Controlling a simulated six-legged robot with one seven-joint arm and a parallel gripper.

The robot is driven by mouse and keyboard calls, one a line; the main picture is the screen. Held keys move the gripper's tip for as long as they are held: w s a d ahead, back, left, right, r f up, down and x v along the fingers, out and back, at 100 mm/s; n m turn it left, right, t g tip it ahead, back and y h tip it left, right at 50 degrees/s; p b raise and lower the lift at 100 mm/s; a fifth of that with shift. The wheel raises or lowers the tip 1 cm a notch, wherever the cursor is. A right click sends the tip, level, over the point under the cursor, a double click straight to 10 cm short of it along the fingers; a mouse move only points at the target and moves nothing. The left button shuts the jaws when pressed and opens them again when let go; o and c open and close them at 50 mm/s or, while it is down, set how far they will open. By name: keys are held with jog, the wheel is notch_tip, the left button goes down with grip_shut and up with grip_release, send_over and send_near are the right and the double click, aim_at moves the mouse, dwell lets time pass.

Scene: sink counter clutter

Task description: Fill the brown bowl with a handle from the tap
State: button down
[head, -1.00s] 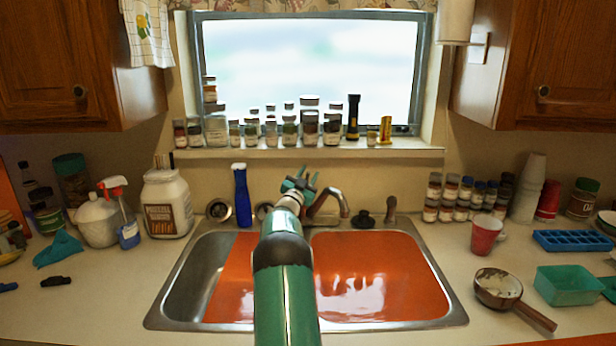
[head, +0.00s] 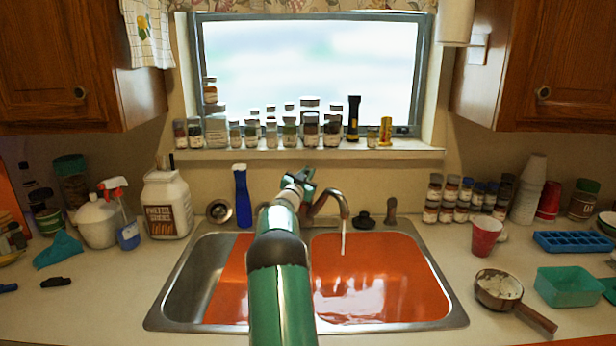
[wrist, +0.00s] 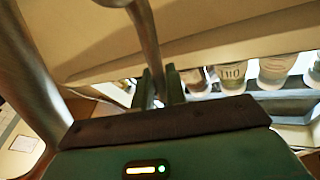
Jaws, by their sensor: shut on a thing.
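The brown bowl with a handle (head: 487,297) stands upright on the counter right of the sink, with whitish stuff in it and its handle pointing to the lower right. The tap (head: 342,203) stands behind the sink, and a thin stream of water (head: 343,238) falls from its spout into the right basin. My gripper (head: 299,180) is behind the sink, just left of the spout and far from the bowl. In the wrist view my gripper (wrist: 160,88) is shut on a metal part of the tap (wrist: 146,38), apparently its lever; my arm hides the tap's base.
The sink (head: 455,312) has orange-red basin surfaces. A red cup (head: 485,236), a blue ice tray (head: 572,241) and a green tub (head: 569,286) stand on the right. A blue bottle (head: 242,197) stands left of my gripper. Jars (head: 310,128) line the sill.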

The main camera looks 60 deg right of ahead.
jog(key=c, duration=1.5)
grip_release()
jog(key=shift+o, duration=0.2)
jog(key=v, duration=1.3)
jog(key=shift+a, duration=0.4)
